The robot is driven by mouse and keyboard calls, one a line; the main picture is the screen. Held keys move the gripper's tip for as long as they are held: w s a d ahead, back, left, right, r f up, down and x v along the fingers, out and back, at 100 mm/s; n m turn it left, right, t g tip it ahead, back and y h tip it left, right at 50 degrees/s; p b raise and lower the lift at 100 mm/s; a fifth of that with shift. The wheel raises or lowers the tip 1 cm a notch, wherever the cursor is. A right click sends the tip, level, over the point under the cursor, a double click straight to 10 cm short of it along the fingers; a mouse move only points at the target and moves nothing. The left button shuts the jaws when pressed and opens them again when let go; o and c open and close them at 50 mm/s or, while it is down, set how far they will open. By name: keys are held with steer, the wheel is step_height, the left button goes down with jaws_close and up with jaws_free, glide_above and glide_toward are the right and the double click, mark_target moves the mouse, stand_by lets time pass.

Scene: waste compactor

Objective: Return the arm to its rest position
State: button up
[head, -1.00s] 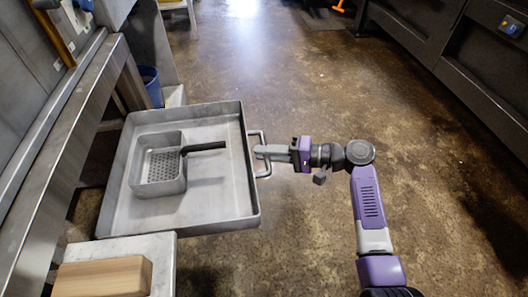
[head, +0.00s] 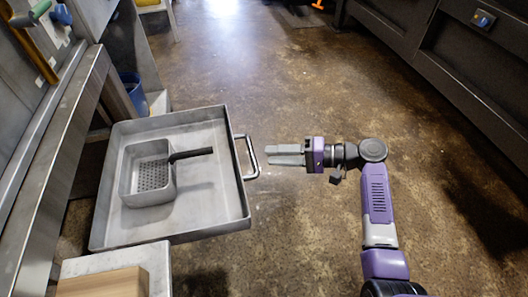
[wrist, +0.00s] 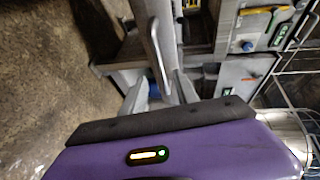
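My gripper (head: 270,155) is at the end of my outstretched arm. Its fingertips point left, just short of the bar handle (head: 247,158) of a grey metal drawer tray (head: 205,220). In the wrist view, my gripper's two fingers (wrist: 160,92) stand apart with nothing held between them. The handle (wrist: 155,55) shows beyond the fingertips. The tray stands pulled out on the left and holds a grey perforated basket (head: 150,178) with a dark handle pointing right.
A metal counter (head: 50,150) runs along the left. A wooden block (head: 105,283) lies on a ledge at the front left. A blue bin (head: 133,92) stands behind the tray. Dark cabinets (head: 450,70) line the right. The brown floor between is open.

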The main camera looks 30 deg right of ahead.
steer(key=shift+s+d, duration=0.2)
steer(key=shift+s, duration=0.05)
stand_by(0.4)
